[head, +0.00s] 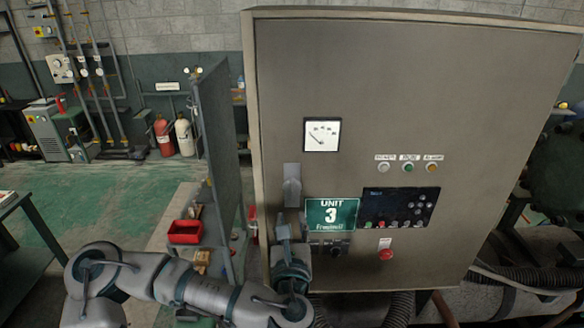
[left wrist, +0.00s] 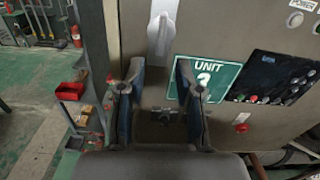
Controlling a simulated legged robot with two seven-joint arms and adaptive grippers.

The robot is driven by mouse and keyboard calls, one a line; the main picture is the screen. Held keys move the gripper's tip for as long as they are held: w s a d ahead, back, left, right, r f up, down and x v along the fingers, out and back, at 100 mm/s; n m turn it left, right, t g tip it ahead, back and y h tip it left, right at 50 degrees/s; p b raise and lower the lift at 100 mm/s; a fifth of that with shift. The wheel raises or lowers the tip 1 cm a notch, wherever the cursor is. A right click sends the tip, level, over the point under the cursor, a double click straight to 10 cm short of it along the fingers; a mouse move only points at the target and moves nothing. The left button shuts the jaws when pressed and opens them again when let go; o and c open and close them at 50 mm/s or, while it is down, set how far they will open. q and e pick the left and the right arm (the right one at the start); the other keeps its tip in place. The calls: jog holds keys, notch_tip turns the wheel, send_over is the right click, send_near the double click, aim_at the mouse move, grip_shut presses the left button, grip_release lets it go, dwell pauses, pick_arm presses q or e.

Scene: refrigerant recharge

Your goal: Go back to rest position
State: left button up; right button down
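My left gripper (head: 284,232) is in front of the lower left of a grey cabinet (head: 420,90), beside the green UNIT 3 sign (head: 332,214). In the left wrist view its two fingers (left wrist: 160,75) stand apart with a gap between them, and nothing is held. A grey handle (head: 292,186) is on the cabinet just above the gripper; it also shows in the left wrist view (left wrist: 162,28), beyond the fingertips. Small dark fittings (left wrist: 163,114) show between the fingers, below the handle. My right gripper is not in view.
The cabinet carries a gauge (head: 322,134), a dark control panel (head: 398,207) and a red button (head: 385,254). A grey upright panel (head: 216,150) and red bin (head: 186,231) stand left of it. Hoses (head: 530,276) lie at lower right. Green floor at left is open.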

pick_arm(q)
jog(key=s+d+f+n+g+h, duration=0.25)
jog(key=f+n, duration=0.25)
jog(key=f, duration=0.4)
jog(key=s+d+f+n+g+h, duration=0.2)
jog(key=f+n+g, duration=0.25)
jog(key=f, duration=0.45)
jog(key=s+a+f+n+g, duration=0.1)
jog(key=s+a+f+n, duration=0.3)
jog(key=f, duration=0.3)
jog(key=s+a+f+n+g+y, duration=0.1)
jog(key=a+f+n+g, duration=0.1)
jog(key=a+f+n, duration=0.4)
jog(key=s+a+f+n+g, duration=0.1)
jog(key=s+a+f+n, duration=0.2)
jog(key=f+n, duration=0.45)
jog(key=s+a+f+n+g+y, duration=0.3)
jog(key=s+a+f+n, duration=0.3)
jog(key=s+a+f, duration=0.7)
jog(key=s+f+g+b, duration=0.1)
jog(key=s+f+b, duration=0.1)
jog(key=f, duration=1.4)
jog(key=s+f+g+b, duration=0.1)
jog(key=s+f+b, duration=0.1)
jog(key=f, duration=1.4)
jog(key=s+a+f+g+b, duration=0.1)
jog(key=s+a+f+b, duration=0.1)
jog(key=s+f, duration=1.4)
jog(key=shift+s+a+f+b, duration=0.3)
jog(key=shift+f+b, duration=0.3)
